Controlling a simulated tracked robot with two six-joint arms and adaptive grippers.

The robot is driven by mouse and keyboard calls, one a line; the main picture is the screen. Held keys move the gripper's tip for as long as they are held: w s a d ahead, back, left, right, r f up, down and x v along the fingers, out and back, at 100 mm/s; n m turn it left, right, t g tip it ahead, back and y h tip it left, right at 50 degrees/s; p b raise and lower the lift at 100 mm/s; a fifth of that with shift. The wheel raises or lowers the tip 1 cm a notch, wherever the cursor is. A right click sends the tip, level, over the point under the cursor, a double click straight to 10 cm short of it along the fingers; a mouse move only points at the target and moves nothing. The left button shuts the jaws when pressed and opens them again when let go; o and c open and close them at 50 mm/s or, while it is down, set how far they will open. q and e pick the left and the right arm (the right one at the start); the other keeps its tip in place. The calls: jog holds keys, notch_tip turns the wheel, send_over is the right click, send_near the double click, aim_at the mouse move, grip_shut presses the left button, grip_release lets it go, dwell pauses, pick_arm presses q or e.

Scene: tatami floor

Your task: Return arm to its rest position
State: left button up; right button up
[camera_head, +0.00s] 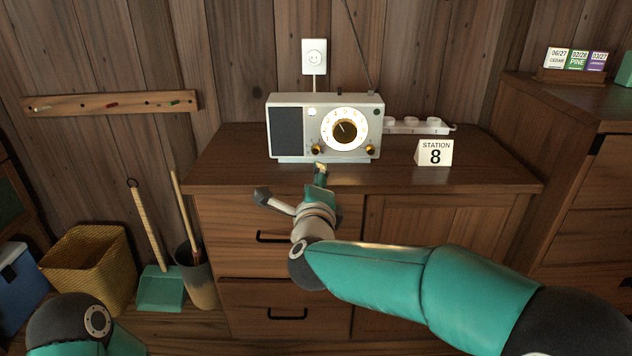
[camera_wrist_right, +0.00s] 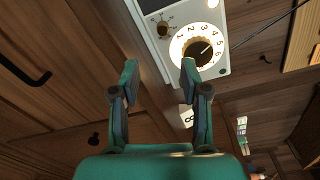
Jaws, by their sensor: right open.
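My right arm reaches in from the lower right in the head view. Its gripper (camera_head: 320,172) is at the front edge of the cabinet top, just in front of the radio. In the right wrist view the gripper (camera_wrist_right: 160,76) has its two fingers apart, with nothing between them. The white radio (camera_head: 325,128) has a lit round dial and small knobs, and it also shows in the right wrist view (camera_wrist_right: 166,52). My left arm shows only as a rounded joint at the lower left; its gripper is out of view.
The wooden cabinet (camera_head: 480,179) carries the radio, a white sign (camera_head: 434,153) reading "STATION 8" and a white strip (camera_head: 418,126) behind it. A taller cabinet (camera_head: 585,180) stands right. A basket (camera_head: 90,262), dustpan (camera_head: 160,289) and bin (camera_head: 196,272) stand on the floor left.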

jog(key=s+d+f+n+g+y, duration=0.1)
jog(key=s+d+f+n+g, duration=0.2)
jog(key=f, duration=0.8)
jog(key=s+d+f+n+g, duration=0.2)
jog(key=f+n, duration=0.2)
jog(key=f, duration=0.6)
jog(key=s+d+f+n+g+y, duration=0.1)
jog(key=s+d+f+n+g, duration=0.2)
jog(key=f, duration=0.8)
jog(key=s+d+f+n+g+y, duration=0.1)
jog(key=s+f+n+g, duration=0.2)
jog(key=s+f, duration=0.45)
jog(key=s+d+f+n+g, duration=0.2)
jog(key=s+f+n+g, duration=0.15)
jog(key=s, duration=0.75)
jog(key=s+d+f+n+g+y, duration=0.1)
jog(key=s+f+n+g, duration=0.15)
jog(key=s+f, duration=0.5)
notch_tip(320, 180, up, 38)
jog(key=s+n+p, duration=0.1)
jog(key=s+p, duration=0.1)
jog(key=p, duration=3.4)
jog(key=shift+d+r, duration=0.15)
jog(key=shift+r, duration=0.05)
